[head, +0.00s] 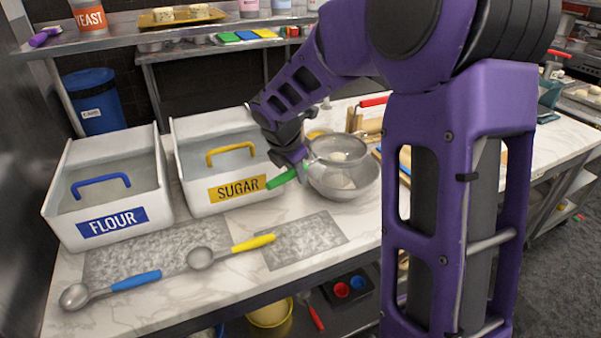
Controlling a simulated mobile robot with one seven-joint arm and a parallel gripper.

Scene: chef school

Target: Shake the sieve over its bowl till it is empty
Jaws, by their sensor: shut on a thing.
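The sieve (325,153) is a round metal mesh with a green handle (281,179). A small pale lump (338,156) shows at the mesh; I cannot tell whether it lies in the sieve or shows through it. My gripper (292,166) is shut on the sieve's handle, and its fingertips are partly hidden. The metal bowl (345,193) stands on the counter under the sieve, slightly to its right. The sieve hides the bowl's far rim.
White bins marked FLOUR (108,195) and SUGAR (205,188) stand left of the bowl. A blue-handled scoop (115,286) and a yellow-handled scoop (235,250) lie in front. Wooden items with a red handle (372,102) sit behind the bowl.

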